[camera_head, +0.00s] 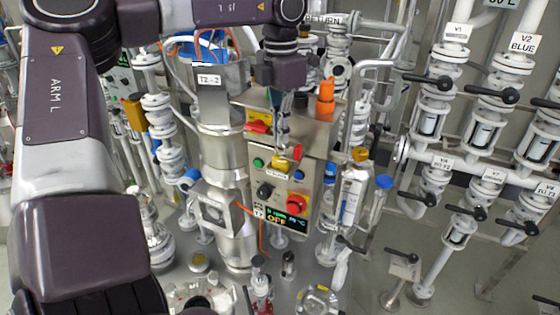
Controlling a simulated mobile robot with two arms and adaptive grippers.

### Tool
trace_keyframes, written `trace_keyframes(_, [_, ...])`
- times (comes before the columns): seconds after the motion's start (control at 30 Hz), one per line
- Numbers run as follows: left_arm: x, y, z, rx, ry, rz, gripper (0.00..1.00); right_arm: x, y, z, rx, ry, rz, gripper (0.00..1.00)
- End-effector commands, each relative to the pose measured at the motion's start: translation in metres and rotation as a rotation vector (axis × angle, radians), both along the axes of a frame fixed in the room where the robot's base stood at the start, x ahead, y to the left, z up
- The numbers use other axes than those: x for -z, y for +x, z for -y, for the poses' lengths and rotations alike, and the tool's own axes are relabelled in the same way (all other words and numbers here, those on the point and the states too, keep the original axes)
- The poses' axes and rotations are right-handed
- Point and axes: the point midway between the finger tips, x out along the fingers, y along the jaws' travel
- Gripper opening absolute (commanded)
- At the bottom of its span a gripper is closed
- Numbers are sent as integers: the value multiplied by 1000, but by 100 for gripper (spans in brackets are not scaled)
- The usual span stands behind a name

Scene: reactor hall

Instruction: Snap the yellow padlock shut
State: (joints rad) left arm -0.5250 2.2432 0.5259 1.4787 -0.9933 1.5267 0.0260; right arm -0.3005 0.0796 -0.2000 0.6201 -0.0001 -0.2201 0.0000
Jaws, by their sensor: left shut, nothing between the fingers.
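The yellow padlock (282,164) seems to be the small yellow body on the upper front of the grey control box (312,140). My left gripper (284,143) reaches down from above in front of the box. Its fingers are together and empty, with the tips just above the padlock; I cannot tell whether they touch it. My right gripper is not in view.
An orange fitting (326,98) stands on top. Pipes and valves crowd the right.

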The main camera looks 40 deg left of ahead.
Motion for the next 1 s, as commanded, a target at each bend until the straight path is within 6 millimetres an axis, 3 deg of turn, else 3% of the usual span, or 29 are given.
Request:
trace_keyframes(0.53, [12, 0, 0, 0, 0, -1, 0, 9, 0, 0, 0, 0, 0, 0])
trace_keyframes(0.83, [8, 0, 0, 0, 0, 0, 0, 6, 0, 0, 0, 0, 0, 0])
trace_keyframes(1.0, [-4, 0, 0, 0, 1, 0, 0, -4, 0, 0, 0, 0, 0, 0])
